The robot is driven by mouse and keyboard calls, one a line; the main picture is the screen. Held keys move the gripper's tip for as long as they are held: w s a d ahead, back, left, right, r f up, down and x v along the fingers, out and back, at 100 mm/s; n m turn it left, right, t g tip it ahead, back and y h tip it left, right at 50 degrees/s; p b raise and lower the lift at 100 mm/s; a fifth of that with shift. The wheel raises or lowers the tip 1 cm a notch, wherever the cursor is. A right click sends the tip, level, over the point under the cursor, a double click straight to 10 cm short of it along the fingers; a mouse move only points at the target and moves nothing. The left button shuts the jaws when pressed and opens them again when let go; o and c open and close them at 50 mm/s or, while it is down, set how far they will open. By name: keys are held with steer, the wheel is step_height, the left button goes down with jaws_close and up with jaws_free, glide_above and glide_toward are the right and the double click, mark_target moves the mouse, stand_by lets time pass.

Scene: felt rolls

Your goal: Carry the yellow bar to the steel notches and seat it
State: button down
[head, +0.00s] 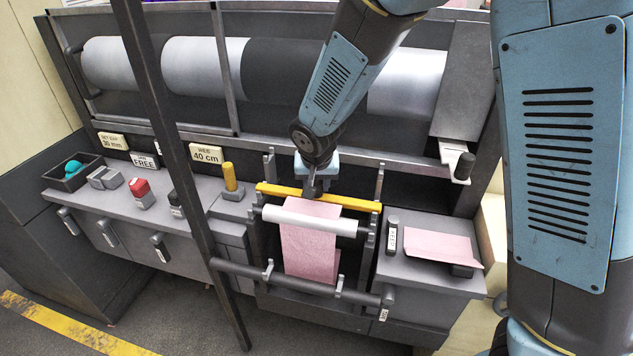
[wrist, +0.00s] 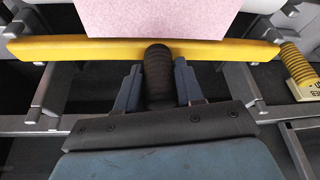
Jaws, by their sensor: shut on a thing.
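The yellow bar (head: 345,201) lies crosswise just behind and above a pale roller (head: 285,215) with pink felt (head: 310,245). My gripper (head: 315,180) is above the bar's middle. In the wrist view my gripper (wrist: 158,88) is shut on the bar's dark ribbed handle, and the yellow bar (wrist: 90,48) spans nearly the whole width. Steel uprights, left (head: 269,168) and right (head: 379,183), stand near the bar's ends. In the wrist view, steel brackets (wrist: 52,88) are close to the bar near both ends. I cannot tell whether the bar rests in the notches.
A large roll (head: 205,66) lies behind. A dark post (head: 165,110) crosses the view at left. The left counter has a yellow knob (head: 229,176), a red button (head: 139,188) and a tray (head: 72,177). Pink felt (head: 438,246) lies on the right counter. A rail (head: 300,280) runs in front.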

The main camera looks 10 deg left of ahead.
steer(key=shift+f, duration=0.25)
steer(key=c, duration=0.6)
jaws_free()
steer(key=shift+r, duration=0.1)
steer(key=v, duration=1.3)
steer(key=shift+s+d+r, duration=0.1)
steer(key=shift+r, duration=0.15)
